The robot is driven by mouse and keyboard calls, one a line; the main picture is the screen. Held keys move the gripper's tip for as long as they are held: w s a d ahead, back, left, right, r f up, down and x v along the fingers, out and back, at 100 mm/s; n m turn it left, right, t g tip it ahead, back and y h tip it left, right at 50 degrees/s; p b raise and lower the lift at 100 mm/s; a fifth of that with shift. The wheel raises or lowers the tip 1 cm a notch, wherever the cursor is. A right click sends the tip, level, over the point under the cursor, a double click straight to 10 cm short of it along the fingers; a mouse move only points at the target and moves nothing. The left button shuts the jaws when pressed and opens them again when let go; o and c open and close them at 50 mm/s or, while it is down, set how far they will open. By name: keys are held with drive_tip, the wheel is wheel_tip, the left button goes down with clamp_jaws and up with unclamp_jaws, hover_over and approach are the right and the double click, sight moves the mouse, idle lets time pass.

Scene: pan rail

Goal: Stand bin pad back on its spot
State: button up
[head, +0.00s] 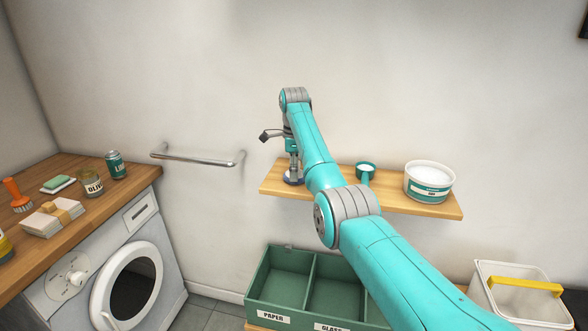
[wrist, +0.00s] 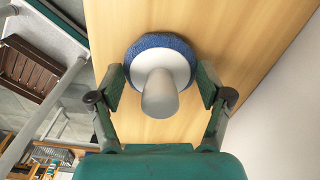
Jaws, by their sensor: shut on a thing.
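The bin pad (head: 293,180) is a round blue pad with a pale grey knob handle, at the left end of the wooden wall shelf (head: 400,200). It looks upright with its base down; whether it touches the shelf or hovers just above cannot be told. In the wrist view the pad (wrist: 162,50) is centred over the wood, knob toward the camera. My gripper (head: 292,165) points down at the pad and is shut on it, one finger on each side, as the wrist view also shows (wrist: 160,85). My arm crosses part of the shelf.
A teal cup (head: 365,171) and a white tub (head: 430,182) stand further right on the shelf. Below is a green divided bin (head: 275,300). A metal rail (head: 200,161) is on the wall to the left, beyond the counter (head: 130,180). A white bucket (head: 515,300) stands lower right.

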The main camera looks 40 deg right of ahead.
drive_tip(key=o, duration=1.7)
drive_tip(key=shift+c, duration=0.2)
drive_tip(key=shift+r, duration=3.95)
